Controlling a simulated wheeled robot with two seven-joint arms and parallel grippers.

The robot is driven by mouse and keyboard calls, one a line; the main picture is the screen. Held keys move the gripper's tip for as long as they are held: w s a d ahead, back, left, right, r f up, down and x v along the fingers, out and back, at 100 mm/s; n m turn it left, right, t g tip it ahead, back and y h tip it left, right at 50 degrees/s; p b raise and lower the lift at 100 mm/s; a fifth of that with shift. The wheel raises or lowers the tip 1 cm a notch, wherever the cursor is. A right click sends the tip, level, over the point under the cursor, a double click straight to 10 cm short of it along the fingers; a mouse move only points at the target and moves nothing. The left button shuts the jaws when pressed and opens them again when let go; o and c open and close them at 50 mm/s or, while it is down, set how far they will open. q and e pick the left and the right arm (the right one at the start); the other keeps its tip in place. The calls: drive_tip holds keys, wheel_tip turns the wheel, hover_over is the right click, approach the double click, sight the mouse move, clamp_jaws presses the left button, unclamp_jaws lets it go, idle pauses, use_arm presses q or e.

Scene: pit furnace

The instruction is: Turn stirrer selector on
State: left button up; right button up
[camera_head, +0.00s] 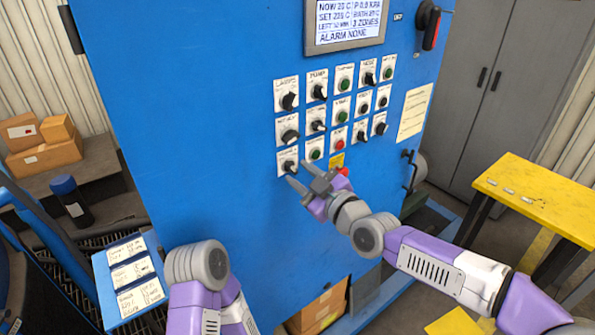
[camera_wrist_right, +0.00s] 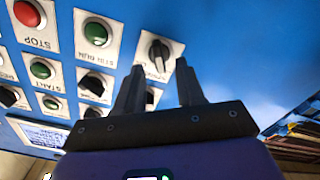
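The stirrer selector appears to be the black rotary knob (camera_head: 289,166) on a white plate at the lower left of the blue cabinet's control panel; its label is too small to read surely. In the right wrist view this knob (camera_wrist_right: 158,54) shows between and beyond my fingertips, right of a green lamp whose label looks like STIR RUN (camera_wrist_right: 96,34). My right gripper (camera_head: 298,174) is open and empty, its two fingers (camera_wrist_right: 159,72) spread toward the knob. I cannot tell whether they touch it. My left arm shows at the bottom, but its gripper is out of view.
Several other knobs, green buttons and a red button (camera_head: 339,145) sit close by on the panel. A display (camera_head: 345,22) is above and reads ALARM NONE. A yellow table (camera_head: 535,190) stands at the right. Cardboard boxes (camera_head: 45,155) are at the left.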

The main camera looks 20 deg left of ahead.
drive_tip(key=shift+x, duration=1.05)
clamp_jaws()
